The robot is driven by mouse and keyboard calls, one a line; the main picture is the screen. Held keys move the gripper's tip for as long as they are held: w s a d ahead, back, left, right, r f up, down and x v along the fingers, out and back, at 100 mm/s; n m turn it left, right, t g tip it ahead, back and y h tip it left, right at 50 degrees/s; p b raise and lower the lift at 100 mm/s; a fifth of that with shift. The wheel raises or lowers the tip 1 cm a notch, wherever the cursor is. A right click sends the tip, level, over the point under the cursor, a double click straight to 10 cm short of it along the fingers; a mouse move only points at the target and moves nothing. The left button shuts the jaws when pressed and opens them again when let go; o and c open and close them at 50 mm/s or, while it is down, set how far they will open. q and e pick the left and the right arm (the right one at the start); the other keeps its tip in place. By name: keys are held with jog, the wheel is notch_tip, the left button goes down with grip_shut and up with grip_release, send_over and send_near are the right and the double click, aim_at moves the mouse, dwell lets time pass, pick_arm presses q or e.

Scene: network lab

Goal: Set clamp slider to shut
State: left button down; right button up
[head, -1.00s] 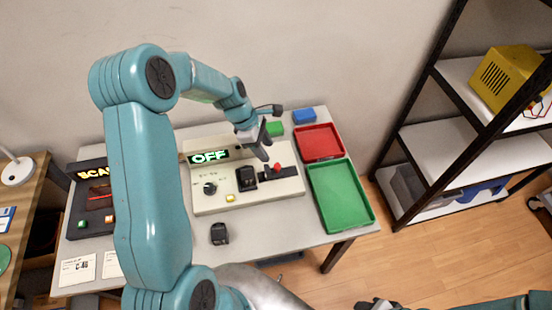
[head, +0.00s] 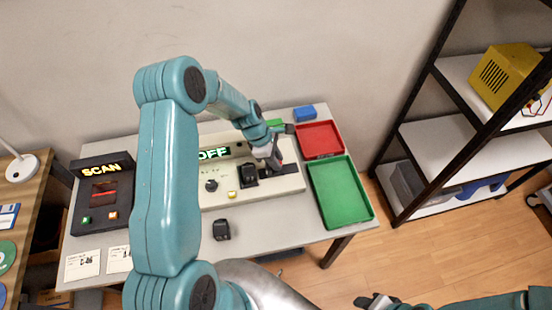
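A beige panel (head: 222,201) on the table carries a display reading "OFF" (head: 214,153), a black dial (head: 211,186), a yellow button (head: 232,195) and a black clamp block (head: 250,176). A dark slider track (head: 291,170) runs right from the clamp block. My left gripper (head: 276,165) is low over this track, just right of the clamp block, and hides the slider's red knob. Whether its fingers are around or touching the knob I cannot tell. My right gripper (head: 374,303) is at the bottom edge, away from the panel; its fingers are unclear.
A red tray (head: 319,153) and a green tray (head: 367,211) lie right of the panel. A blue block (head: 304,116) is at the back. A loose black part (head: 221,229) lies in front. A SCAN box (head: 77,205) stands left. A shelf rack (head: 437,140) stands right.

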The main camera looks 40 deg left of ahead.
aim_at(267, 166)
pick_arm(q)
jog(key=shift+s+a+b, duration=0.4)
jog(key=shift+s+a, duration=0.5)
jog(key=shift+s, duration=0.2)
jog(key=shift+s+a, duration=0.1)
jog(key=shift+s, duration=0.05)
jog(key=c, duration=0.9)
grip_release()
jog(key=shift+c, duration=0.2)
jog(key=b+v, duration=0.2)
jog(key=v, duration=1.4)
jog(key=shift+r, duration=0.2)
